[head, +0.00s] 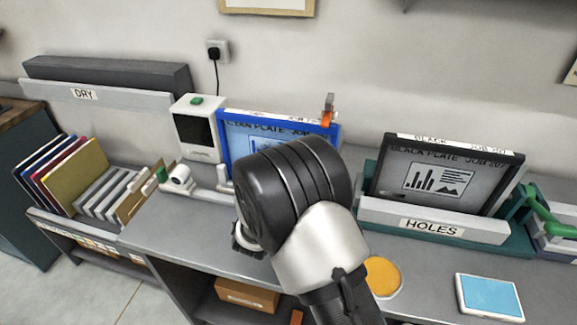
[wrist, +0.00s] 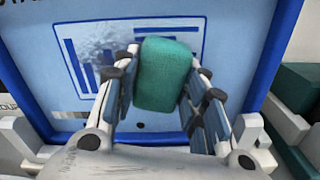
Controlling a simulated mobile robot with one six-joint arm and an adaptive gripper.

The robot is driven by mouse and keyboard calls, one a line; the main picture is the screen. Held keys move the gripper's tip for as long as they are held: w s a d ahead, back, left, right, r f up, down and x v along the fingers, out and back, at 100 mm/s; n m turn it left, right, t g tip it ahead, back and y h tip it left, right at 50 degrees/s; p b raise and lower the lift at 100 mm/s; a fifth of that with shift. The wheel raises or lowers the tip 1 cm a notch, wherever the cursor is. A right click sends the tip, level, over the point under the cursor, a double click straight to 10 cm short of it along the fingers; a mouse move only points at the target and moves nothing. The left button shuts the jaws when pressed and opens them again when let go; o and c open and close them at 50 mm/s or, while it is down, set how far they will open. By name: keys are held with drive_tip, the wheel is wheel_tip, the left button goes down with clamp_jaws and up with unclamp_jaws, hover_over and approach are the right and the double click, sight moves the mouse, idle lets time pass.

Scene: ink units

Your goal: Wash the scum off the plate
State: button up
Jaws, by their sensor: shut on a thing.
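The cyan plate (head: 262,138) stands upright in a blue frame at the back of the bench, partly hidden by my arm. In the wrist view the plate (wrist: 215,38) fills the background, with dark blue bars and lines printed on it. A whitish, speckled scum patch (wrist: 94,50) lies over the bars, left of my gripper. My gripper (wrist: 164,62) is shut on a teal sponge (wrist: 165,85), held in front of the plate's middle. I cannot tell whether the sponge touches the plate. In the head view the sponge is hidden behind my arm.
A black-framed plate (head: 440,178) stands at right behind a "HOLES" ledge (head: 432,224). A white box with a dark screen (head: 197,130) is left of the cyan plate. An orange clip (head: 327,115) is at its top right. An orange disc (head: 382,277) and blue pad (head: 489,296) lie in front.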

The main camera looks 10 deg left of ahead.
sight(253, 147)
drive_tip(key=shift+w+a+f+b, duration=0.15)
drive_tip(key=shift+a+b, duration=0.3)
drive_tip(key=shift+a, duration=1.2)
drive_tip(key=shift+w+a+r+b, duration=0.1)
drive_tip(key=shift+a+b, duration=0.4)
drive_tip(key=shift+a, duration=1.15)
drive_tip(key=shift+w+a+f+b, duration=0.15)
drive_tip(key=shift+a+b, duration=0.3)
drive_tip(key=shift+a, duration=1.2)
drive_tip(key=shift+a+r, duration=0.2)
drive_tip(key=shift+r, duration=0.7)
drive_tip(key=shift+s+d+b, duration=0.2)
drive_tip(key=shift+d+b, duration=0.45)
drive_tip(key=shift+d, duration=1.9)
drive_tip(key=shift+s+d+b, duration=0.2)
drive_tip(key=shift+d+b, duration=0.45)
drive_tip(key=shift+d, duration=1.9)
drive_tip(key=d, duration=0.4)
drive_tip(key=shift+s, duration=0.15)
drive_tip(key=shift+a, duration=0.2)
drive_tip(key=shift+w+a, duration=0.2)
drive_tip(key=shift+a, duration=2.1)
drive_tip(key=shift+w+a, duration=0.15)
drive_tip(key=shift+a, duration=2.15)
drive_tip(key=shift+w+a, duration=0.2)
drive_tip(key=shift+a, duration=2.1)
